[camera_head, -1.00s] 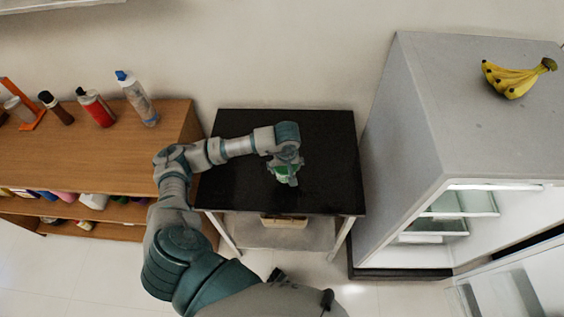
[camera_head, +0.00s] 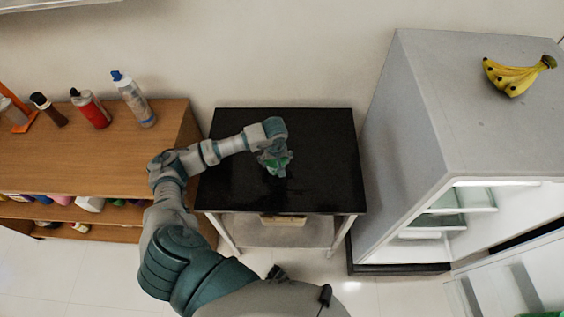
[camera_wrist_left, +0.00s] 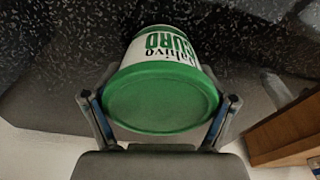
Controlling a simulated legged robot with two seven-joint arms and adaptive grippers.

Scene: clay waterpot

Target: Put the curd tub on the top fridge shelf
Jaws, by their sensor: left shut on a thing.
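The curd tub (camera_wrist_left: 162,92) is white with green lettering and a green end that faces the left wrist camera. My left gripper (camera_wrist_left: 160,112) is shut on the tub, with one finger on each side of it. I cannot tell the gap between tub and table. The fridge (camera_head: 430,120) stands at the right with its front open, and its shelves (camera_head: 465,200) are partly visible. My right gripper is not in view.
A wooden shelf unit (camera_head: 90,160) with several bottles stands at the left. Bananas (camera_head: 518,75) lie on top of the fridge. The fridge door (camera_head: 510,285) stands open at the lower right. Most of the black tabletop is bare.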

